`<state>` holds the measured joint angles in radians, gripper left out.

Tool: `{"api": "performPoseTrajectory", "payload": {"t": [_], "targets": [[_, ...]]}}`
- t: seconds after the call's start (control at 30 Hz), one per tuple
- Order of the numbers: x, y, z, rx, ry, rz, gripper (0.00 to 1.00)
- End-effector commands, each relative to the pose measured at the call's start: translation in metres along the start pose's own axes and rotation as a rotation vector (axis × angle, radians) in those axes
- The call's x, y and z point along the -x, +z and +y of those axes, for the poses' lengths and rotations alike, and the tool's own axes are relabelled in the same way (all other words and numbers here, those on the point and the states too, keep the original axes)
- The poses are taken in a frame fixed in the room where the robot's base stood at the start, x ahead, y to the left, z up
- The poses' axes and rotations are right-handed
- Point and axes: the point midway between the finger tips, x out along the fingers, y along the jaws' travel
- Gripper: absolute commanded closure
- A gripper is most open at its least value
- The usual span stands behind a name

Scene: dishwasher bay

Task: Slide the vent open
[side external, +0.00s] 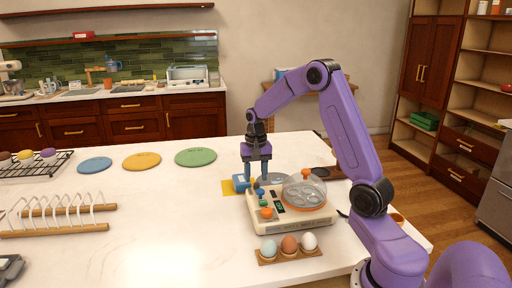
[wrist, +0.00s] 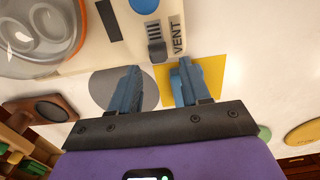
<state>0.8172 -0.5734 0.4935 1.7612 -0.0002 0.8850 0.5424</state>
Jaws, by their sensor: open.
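A cream egg-cooker-like appliance (side external: 318,219) stands on the white counter, with a clear dome lid with an orange knob on its right part. In the wrist view, the VENT label (wrist: 178,38) is on its panel, beside a small dark ridged slider (wrist: 156,48) in a slot. My gripper (side external: 256,180) points down at the back left of the appliance. In the wrist view my gripper (wrist: 157,72) is open, its two blue fingers apart and nothing between them. The slider lies just beyond the fingertips in that picture; I cannot tell if they touch it.
An egg holder (side external: 291,256) with three eggs is in front. A dish rack (side external: 60,229) and several coloured discs (side external: 195,157) lie to the left. The counter between is clear.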

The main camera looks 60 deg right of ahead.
Motion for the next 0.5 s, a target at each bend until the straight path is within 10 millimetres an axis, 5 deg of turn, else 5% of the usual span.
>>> {"api": "performPoseTrajectory", "payload": {"t": [0.5], "targets": [[0.109, -0.001, 0.000, -0.001, -0.003, 0.006, 0.53]]}}
